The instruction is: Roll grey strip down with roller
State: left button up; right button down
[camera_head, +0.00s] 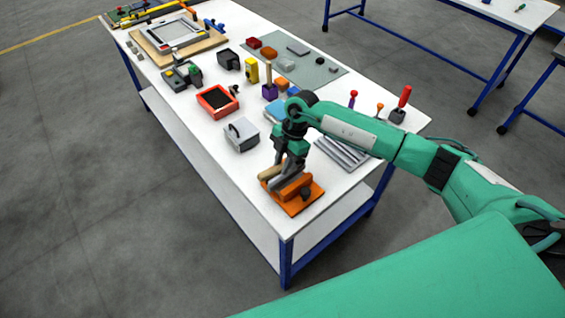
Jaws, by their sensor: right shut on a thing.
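My right gripper (284,174) points down at the near end of the white table, over an orange fixture (304,204). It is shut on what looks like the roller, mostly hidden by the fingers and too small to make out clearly. A grey piece (292,186), perhaps the grey strip, lies slanted on the fixture's orange block, right below the fingers. I cannot tell whether the roller touches the strip. A dark knob (306,193) stands at the fixture's right side. My left gripper is out of view.
A grey-white box (241,134) and a red-orange tray (217,101) stand to the left along the table (190,122). Ridged grey strips (343,152) lie behind my right wrist. Upright tools, one a red-handled screwdriver (404,97), stand at the far edge. The table's front corner is bare.

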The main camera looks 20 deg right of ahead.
jog(key=shift+r+p, duration=1.65)
jog(key=shift+r, duration=0.8)
